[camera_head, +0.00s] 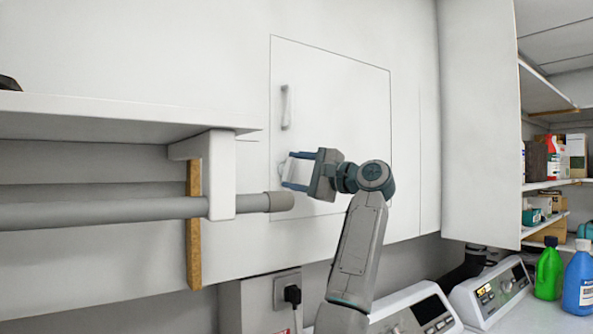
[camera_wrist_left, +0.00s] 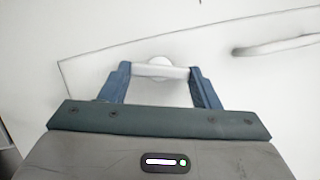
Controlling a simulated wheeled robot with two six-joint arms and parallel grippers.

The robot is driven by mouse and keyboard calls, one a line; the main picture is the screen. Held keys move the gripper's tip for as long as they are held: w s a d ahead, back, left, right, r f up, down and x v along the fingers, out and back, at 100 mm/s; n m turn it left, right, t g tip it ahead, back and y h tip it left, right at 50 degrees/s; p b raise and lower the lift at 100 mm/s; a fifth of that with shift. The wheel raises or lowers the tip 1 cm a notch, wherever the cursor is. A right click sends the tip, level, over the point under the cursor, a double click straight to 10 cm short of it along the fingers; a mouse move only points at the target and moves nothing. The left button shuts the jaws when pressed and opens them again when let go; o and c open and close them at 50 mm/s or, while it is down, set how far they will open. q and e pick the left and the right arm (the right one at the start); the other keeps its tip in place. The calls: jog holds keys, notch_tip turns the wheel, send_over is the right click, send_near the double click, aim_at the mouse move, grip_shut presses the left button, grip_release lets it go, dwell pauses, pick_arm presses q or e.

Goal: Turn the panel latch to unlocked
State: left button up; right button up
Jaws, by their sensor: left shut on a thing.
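A white square panel (camera_head: 345,100) is set in the wall, with thin dark outlines. Its white vertical handle (camera_head: 287,108) is on the left side; the handle also shows at the right of the left wrist view (camera_wrist_left: 275,46). Below the handle is the white latch, a short bar (camera_wrist_left: 160,72) on a round base, seen clearly in the left wrist view. My left gripper (camera_head: 289,171) is at the panel's lower left, its blue fingers (camera_wrist_left: 158,73) at either end of the latch bar and shut on it. The gripper partly hides the latch in the head view. My right gripper is not seen.
A white shelf (camera_head: 120,112) with a bracket and a grey rod (camera_head: 110,213) juts out left of my gripper, the rod's end close below it. A socket with a plug (camera_head: 290,293), appliances (camera_head: 492,297), and green (camera_head: 548,270) and blue bottles (camera_head: 579,283) are lower right.

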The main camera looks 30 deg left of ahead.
pick_arm(q)
jog(key=shift+r+n+h+p, duration=0.15)
jog(key=shift+n+h+p, duration=0.25)
jog(key=shift+n, duration=0.7)
jog(key=shift+n+h, duration=0.3)
jog(key=shift+n, duration=0.2)
jog(key=o, duration=1)
jog(key=shift+d+b, duration=1.45)
jog(key=shift+d, duration=3.9)
